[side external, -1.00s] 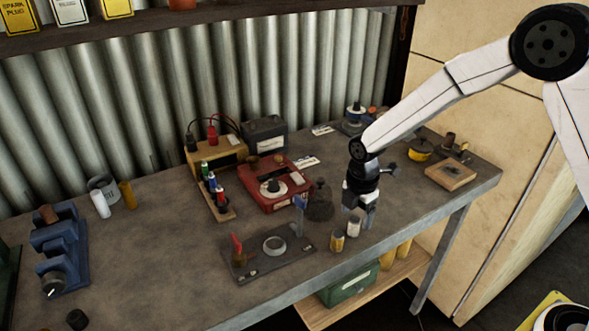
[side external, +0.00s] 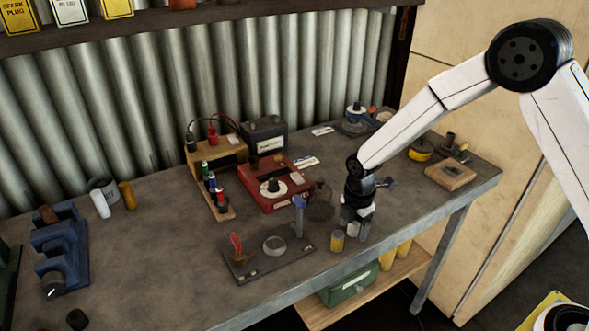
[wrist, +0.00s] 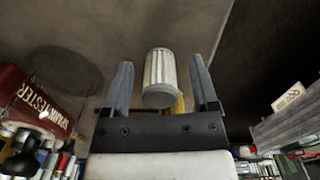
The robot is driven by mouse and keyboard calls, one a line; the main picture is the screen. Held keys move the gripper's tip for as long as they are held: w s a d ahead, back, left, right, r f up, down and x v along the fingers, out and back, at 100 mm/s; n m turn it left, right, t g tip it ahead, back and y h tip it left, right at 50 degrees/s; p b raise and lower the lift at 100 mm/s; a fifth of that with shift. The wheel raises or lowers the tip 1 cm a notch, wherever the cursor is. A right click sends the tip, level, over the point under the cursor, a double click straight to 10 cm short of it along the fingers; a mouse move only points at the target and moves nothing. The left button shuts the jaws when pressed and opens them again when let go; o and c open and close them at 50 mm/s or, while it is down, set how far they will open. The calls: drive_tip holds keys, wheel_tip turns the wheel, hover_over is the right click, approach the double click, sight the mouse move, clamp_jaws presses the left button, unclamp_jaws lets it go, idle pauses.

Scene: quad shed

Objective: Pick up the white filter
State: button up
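The white filter (wrist: 160,70) is a pleated cylinder with grey ends. In the wrist view it sits between the two fingers of my gripper (wrist: 161,80), with a gap on each side. In the side view my gripper (side external: 357,228) is low over the bench's front edge, and the filter (side external: 352,230) is mostly hidden by the fingers. My gripper is open. A yellow filter (side external: 337,241) stands just left of it and shows partly behind the white one in the wrist view (wrist: 181,103).
A dark tray (side external: 262,268) with a ring and a red-handled tool lies to the left, with a blue-topped post (side external: 299,215) at its corner. A dark round mesh item (side external: 320,203) and a red tester (side external: 272,187) stand behind. The bench's left middle is clear.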

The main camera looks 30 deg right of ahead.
clamp_jaws()
drive_tip(key=shift+r, duration=0.15)
drive_tip(key=shift+r, duration=0.95)
drive_tip(key=s+d+r, duration=0.1)
drive_tip(key=s+r, duration=0.9)
drive_tip(key=s, duration=0.4)
drive_tip(key=shift+d+r, duration=0.25)
drive_tip(key=shift+r, duration=0.15)
